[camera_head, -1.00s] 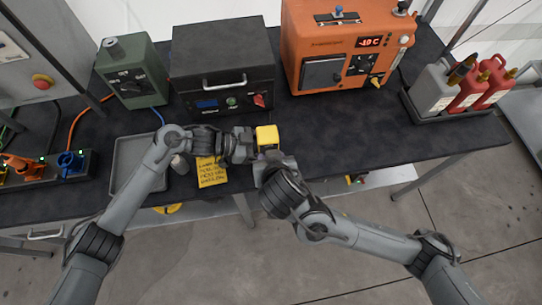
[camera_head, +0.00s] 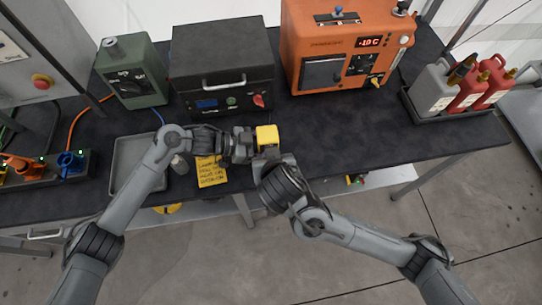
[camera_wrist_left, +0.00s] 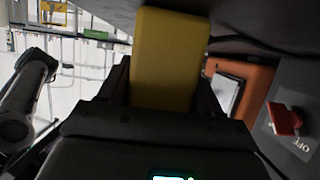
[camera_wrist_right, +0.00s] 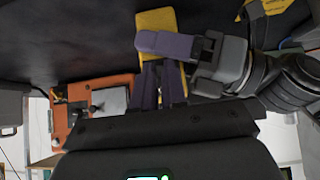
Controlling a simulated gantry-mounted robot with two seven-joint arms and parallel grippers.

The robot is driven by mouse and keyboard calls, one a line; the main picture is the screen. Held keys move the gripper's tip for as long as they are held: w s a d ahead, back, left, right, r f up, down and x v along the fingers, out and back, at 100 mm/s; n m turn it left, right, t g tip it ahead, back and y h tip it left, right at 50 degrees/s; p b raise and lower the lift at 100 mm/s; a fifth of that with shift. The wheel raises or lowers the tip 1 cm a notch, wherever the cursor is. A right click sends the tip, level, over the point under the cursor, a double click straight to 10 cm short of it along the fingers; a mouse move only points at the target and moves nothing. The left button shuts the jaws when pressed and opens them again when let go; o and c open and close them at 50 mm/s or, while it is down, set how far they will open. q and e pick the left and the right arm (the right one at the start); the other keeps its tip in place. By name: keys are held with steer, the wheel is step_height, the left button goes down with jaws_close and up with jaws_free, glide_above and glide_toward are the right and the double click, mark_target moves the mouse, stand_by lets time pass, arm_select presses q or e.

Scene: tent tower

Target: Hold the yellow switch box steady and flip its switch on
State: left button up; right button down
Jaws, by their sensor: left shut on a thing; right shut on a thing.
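The yellow switch box (camera_head: 267,135) is held up in front of the bench equipment, near the bench's front edge. My left gripper (camera_head: 254,147) comes from the left and is shut on it. In the left wrist view the box (camera_wrist_left: 168,60) fills the space between the jaws. My right gripper (camera_head: 270,155) is close on the near side of the box. In the right wrist view its fingers (camera_wrist_right: 160,85) are narrowly parted against the box (camera_wrist_right: 158,22), with yellow between them. A left gripper finger crosses the box there. The switch itself is hidden, so its position cannot be told.
Behind stand a black case (camera_head: 222,65) with a handle, an orange machine (camera_head: 345,45) and a green box (camera_head: 132,72). A grey tray (camera_head: 130,180) and a yellow note (camera_head: 211,171) lie left. Bottles (camera_head: 470,85) stand right. The bench (camera_head: 400,135) right of the grippers is clear.

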steer(key=shift+w+a+r+g, duration=0.1)
steer(key=shift+r+g, duration=0.1)
steer(key=shift+g, duration=0.4)
steer(key=c, duration=1.2)
jaws_free()
steer(key=shift+o, duration=0.2)
steer(key=v, duration=0.7)
steer(key=shift+r, duration=0.2)
